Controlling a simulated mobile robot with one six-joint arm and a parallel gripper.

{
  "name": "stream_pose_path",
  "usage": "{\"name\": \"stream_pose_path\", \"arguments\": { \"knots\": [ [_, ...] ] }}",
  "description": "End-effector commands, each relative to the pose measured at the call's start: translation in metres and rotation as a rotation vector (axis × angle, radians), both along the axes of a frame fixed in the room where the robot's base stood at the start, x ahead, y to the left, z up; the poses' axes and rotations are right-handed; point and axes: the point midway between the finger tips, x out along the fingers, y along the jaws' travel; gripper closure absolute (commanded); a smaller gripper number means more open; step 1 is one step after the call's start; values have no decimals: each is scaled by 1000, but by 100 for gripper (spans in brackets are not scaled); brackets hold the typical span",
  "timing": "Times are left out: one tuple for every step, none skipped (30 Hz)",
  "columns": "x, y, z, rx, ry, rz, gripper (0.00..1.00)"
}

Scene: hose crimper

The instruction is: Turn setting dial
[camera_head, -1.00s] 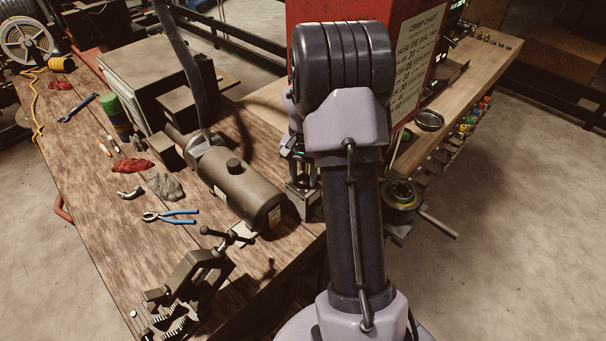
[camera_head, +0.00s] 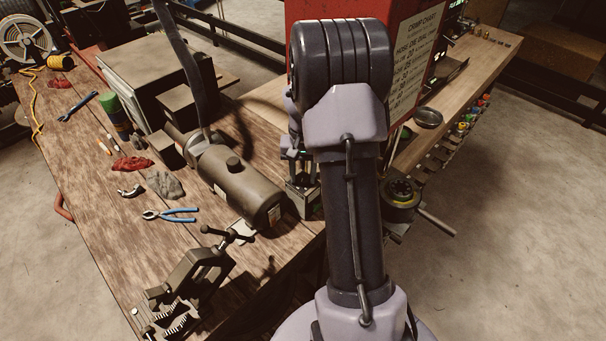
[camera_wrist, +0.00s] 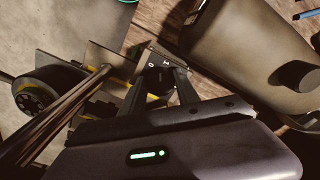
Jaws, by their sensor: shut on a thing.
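The setting dial (camera_wrist: 158,84) is a dark knob on a small grey box with white marks on its top, in the middle of the wrist view. My gripper (camera_wrist: 162,76) reaches down to it, with one finger on each side, shut on the dial. The fingers cover part of the knob, so its pointer and exact setting cannot be read. In the head view the dial's box (camera_head: 305,203) stands at the bench edge, mostly behind my arm. Only a part of my gripper (camera_head: 297,165) shows there, left of the forearm.
A grey cylindrical motor (camera_head: 240,188) lies close left of the dial box. A vise (camera_head: 190,280) and pliers (camera_head: 170,214) are nearer the front left. The red crimper housing with a chart (camera_head: 413,55) stands behind. A round part with a lever (camera_head: 401,192) is at right.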

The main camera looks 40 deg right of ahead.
Motion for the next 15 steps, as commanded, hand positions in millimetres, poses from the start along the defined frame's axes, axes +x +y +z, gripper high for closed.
{"name": "stream_pose_path", "arguments": {
  "knots": [
    [0, 0, 1, -1, -1, 0, 57],
    [0, 0, 1, -1, -1, 0, 51],
    [0, 0, 1, -1, -1, 0, 43],
    [0, 0, 1, -1, -1, 0, 41],
    [0, 0, 0, -1, -1, 0, 41],
    [0, 0, 0, -1, -1, 0, 41],
    [0, 0, 0, -1, -1, 0, 41],
    [0, 0, 0, -1, -1, 0, 41],
    [0, 0, 0, -1, -1, 0, 41],
    [0, 0, 0, -1, -1, 0, 41],
    [0, 0, 0, -1, -1, 0, 41],
    [0, 0, 1, -1, -1, -1, 41],
    [0, 0, 1, -1, -1, 0, 41],
    [0, 0, 3, -1, -1, 0, 41],
    [1, 0, 7, -1, -1, 0, 41]
  ]
}}
